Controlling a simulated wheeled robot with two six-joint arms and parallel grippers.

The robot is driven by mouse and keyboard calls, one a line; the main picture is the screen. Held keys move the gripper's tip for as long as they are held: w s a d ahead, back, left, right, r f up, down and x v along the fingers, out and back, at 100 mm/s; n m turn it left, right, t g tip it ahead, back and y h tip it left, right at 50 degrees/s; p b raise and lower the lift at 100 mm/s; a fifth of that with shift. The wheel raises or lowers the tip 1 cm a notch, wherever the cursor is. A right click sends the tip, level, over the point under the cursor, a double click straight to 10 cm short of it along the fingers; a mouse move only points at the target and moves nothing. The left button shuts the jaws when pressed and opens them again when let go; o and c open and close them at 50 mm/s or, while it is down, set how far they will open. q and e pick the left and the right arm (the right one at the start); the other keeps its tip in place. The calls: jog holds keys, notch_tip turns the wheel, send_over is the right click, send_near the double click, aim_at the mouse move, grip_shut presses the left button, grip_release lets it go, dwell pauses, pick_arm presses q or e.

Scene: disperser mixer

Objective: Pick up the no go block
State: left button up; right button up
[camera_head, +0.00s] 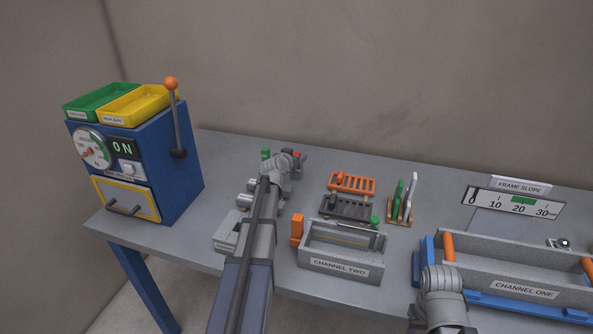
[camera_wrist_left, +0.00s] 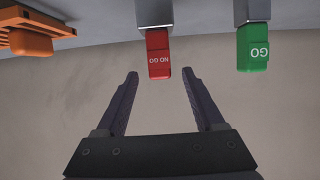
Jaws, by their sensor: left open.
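The no go block (camera_wrist_left: 158,53) is a red block with white NO GO lettering, attached to a grey metal piece, in the left wrist view. My right gripper does not show.
A green GO block (camera_wrist_left: 254,47) on a similar grey piece is beside the red one. An orange rack (camera_head: 352,183), a dark rack (camera_head: 345,207) and the channel two trough (camera_head: 338,267) stand to the right. A blue machine (camera_head: 150,165) stands at the left.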

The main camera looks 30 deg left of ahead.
aim_at(297, 153)
pick_arm(q)
jog(key=x, duration=0.3)
jog(key=shift+b, duration=0.4)
jog(key=shift+r, duration=0.1)
grip_shut()
dwell(0.9)
